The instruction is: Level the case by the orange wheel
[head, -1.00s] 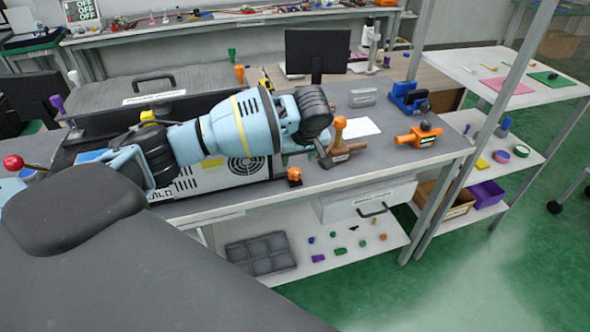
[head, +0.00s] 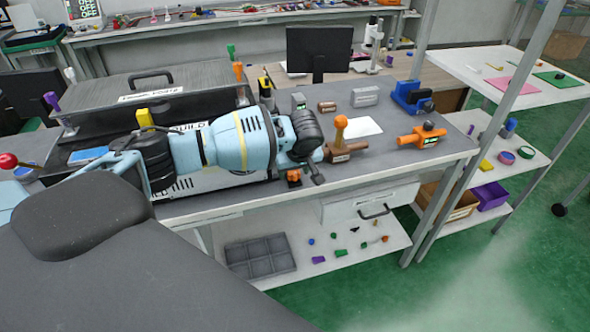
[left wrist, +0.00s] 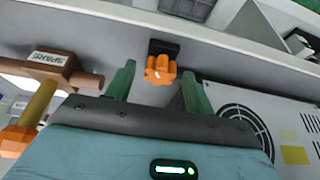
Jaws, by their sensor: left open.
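The orange wheel (head: 293,176) is a small lobed knob on a dark mount at the bench's front edge. In the left wrist view the wheel (left wrist: 158,69) shows between my two finger ends, and I cannot tell whether they touch it. My left gripper (head: 306,173) is open; the left wrist view shows its greenish fingers (left wrist: 159,75) apart. The white case (head: 212,186) is largely hidden behind my left arm in the head view. Its fan grille and vents show on the case (left wrist: 292,112) at right in the left wrist view. My right gripper is out of view.
A brown block with an orange-topped lever (head: 342,150) stands just right of my gripper. An orange fixture (head: 422,137) and a blue one (head: 411,97) stand farther right. A drawer (head: 368,203) and a shelf with a grey tray (head: 260,256) are below the bench.

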